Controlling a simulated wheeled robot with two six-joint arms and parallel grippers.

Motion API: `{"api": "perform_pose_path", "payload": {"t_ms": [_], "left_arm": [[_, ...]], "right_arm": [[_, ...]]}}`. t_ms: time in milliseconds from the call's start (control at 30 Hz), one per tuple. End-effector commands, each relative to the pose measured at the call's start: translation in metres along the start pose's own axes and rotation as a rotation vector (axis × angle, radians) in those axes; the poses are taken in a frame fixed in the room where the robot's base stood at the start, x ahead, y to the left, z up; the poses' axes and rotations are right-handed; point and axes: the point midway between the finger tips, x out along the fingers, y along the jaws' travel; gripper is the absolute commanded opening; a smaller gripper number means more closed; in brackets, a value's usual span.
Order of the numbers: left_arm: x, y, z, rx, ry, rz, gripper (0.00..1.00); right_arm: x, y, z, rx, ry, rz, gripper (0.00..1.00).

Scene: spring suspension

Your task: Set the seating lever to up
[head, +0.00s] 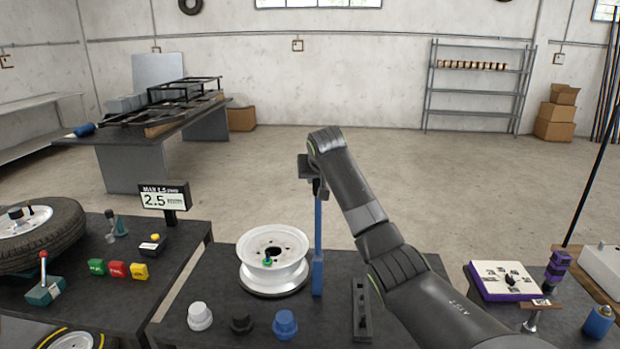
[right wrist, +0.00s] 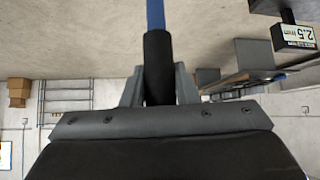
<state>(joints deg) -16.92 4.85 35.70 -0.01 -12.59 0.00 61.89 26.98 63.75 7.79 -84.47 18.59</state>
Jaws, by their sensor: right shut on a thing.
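A tall blue lever (head: 318,235), which I take to be the seating lever, stands upright just right of a white wheel rim (head: 270,247) on the middle table. Its black grip is at the top and shows in the right wrist view (right wrist: 157,55), with the blue shaft running beyond it. My right gripper (head: 317,182) is shut on this black grip, one finger on each side in the right wrist view (right wrist: 158,88). My arm reaches over from the right. My left gripper is in neither view.
White, black and blue knobs (head: 284,323) stand along the front of the middle table. A dark slotted block (head: 361,310) lies right of the lever. A small display (head: 164,199) reads 2.5. A left table (head: 190,235) holds a tyre (head: 60,235) and coloured buttons.

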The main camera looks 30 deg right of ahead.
Motion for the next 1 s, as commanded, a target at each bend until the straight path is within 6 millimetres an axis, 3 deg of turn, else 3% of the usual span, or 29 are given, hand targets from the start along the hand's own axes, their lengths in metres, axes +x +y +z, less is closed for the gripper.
{"api": "perform_pose_path", "payload": {"t_ms": [567, 600, 633, 1000], "left_arm": [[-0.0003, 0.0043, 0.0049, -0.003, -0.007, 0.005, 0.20], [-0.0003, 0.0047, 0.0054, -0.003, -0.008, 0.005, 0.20], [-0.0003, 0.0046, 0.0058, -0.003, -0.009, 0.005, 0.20], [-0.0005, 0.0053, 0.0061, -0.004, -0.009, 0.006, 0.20]], "right_arm": [[0.0009, 0.0073, 0.0027, 0.025, 0.003, -0.020, 0.00], [0.0010, 0.0074, 0.0027, 0.025, 0.002, -0.019, 0.32], [0.0010, 0.0074, 0.0027, 0.025, 0.002, -0.019, 0.36], [-0.0001, 0.0068, 0.0015, 0.022, 0.005, -0.020, 0.36]]}}
